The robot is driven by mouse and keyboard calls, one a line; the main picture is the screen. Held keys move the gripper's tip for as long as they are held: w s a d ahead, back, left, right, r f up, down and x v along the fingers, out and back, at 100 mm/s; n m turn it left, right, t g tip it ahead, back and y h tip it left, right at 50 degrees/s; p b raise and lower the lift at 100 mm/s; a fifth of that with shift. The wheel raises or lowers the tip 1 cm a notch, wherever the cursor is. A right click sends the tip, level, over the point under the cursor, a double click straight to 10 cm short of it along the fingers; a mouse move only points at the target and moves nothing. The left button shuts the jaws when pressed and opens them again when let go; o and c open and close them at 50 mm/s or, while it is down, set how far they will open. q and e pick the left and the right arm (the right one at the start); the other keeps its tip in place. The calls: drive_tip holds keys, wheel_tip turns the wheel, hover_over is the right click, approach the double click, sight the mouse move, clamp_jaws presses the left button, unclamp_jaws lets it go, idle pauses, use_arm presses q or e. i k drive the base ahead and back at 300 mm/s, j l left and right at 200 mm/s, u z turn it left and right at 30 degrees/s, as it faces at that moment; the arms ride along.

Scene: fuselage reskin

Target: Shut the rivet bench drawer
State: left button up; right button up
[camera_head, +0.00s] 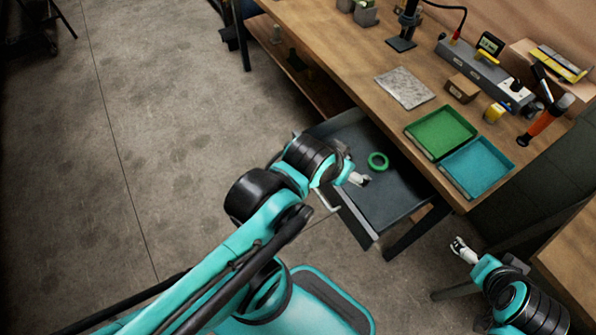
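The rivet bench drawer (396,206) is pulled out from under the wooden bench (372,84). A green ring (378,161) lies inside it. My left gripper (360,180) is over the drawer's front left part, close to its front edge; I cannot tell whether it touches. Its fingers are small and partly hidden by the wrist, so their opening is unclear. The drawer's handle (327,202) shows just below my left wrist. My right gripper (462,248) is to the right of the drawer, apart from it, with nothing visible in it; its fingertips look slightly spread.
Another wooden table (572,258) is at the lower right.

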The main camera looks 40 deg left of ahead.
sight(392, 196)
drive_tip(key=j+u, duration=0.1)
drive_tip(key=u, duration=0.35)
drive_tip(key=j+u, duration=0.15)
drive_tip(key=u, duration=0.25)
drive_tip(key=k+l+z, duration=0.5)
drive_tip(key=l, duration=0.15)
drive_tip(key=l+z, duration=0.25)
drive_tip(key=k+l, duration=0.05)
drive_tip(key=l, duration=0.1)
